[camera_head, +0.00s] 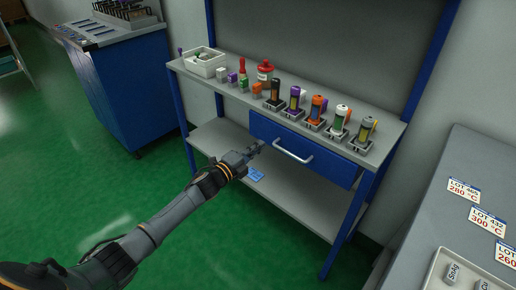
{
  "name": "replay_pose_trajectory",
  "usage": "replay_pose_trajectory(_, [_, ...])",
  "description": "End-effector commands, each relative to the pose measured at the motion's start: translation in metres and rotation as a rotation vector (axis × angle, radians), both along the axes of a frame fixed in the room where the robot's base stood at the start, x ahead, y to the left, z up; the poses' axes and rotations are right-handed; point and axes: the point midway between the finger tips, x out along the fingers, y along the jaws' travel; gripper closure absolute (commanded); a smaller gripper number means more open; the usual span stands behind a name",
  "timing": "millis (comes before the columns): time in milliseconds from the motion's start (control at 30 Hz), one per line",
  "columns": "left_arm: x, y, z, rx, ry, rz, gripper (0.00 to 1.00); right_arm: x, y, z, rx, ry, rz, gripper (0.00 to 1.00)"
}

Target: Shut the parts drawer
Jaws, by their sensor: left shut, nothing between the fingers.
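The parts drawer (322,166) has a blue front with a pale bar handle (293,151), under the top of the workbench. Its front is close to the bench's front edge; I cannot tell whether a small gap remains behind it. My left gripper (257,146) is shut and empty, in front of the left part of the drawer front, to the left of the handle. I cannot tell whether its fingertips touch the front. My right gripper is not in view.
The grey bench top (220,92) carries several small coloured items and a white bin (204,63). A lower shelf (290,205) runs under the drawer. A blue cabinet (132,88) stands at the left, a grey counter (450,200) at the right. The green floor before the bench is clear.

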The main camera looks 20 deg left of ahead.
Motion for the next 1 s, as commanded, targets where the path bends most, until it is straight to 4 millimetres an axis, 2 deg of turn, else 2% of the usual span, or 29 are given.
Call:
replay_pose_trajectory(300, [-0.053,0.019,-0.002,0.001,0.005,0.000,1.00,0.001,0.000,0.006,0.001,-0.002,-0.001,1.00])
replay_pose_trajectory(500, [-0.078,0.028,-0.002,0.001,0.004,0.000,1.00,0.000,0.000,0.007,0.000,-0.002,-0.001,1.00])
replay_pose_trajectory(833, [-0.087,0.031,0.000,0.001,0.002,-0.001,1.00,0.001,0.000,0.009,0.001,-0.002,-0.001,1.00])
replay_pose_trajectory(1000, [-0.087,0.031,0.022,0.002,0.002,-0.001,1.00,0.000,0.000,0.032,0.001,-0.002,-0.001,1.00])
